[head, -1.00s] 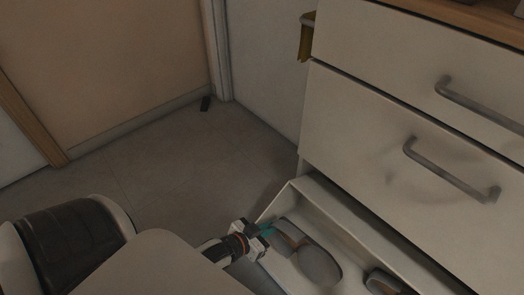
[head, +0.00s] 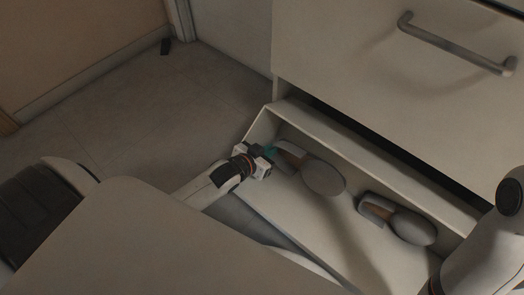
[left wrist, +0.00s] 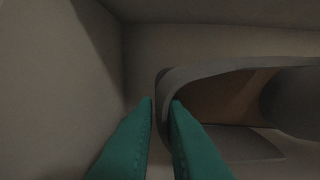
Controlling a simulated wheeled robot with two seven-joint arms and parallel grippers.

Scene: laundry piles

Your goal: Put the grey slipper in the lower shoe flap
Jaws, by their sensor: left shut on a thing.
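The lower shoe flap (head: 300,215) is open in the white cabinet, in the lower middle of the head view. A grey slipper (head: 323,178) with a brown inside lies in its left part. My left gripper (head: 271,152) is at the flap's left end, with its teal fingers shut on this slipper's edge. In the left wrist view the fingertips (left wrist: 162,103) pinch the slipper's thin grey rim (left wrist: 205,72). A second grey slipper (head: 412,228) lies to the right in the flap, apart from the first. My right gripper is out of view.
A closed cabinet front with a grey bar handle (head: 455,45) stands above the flap. My right arm shows at the lower right, close to the second slipper.

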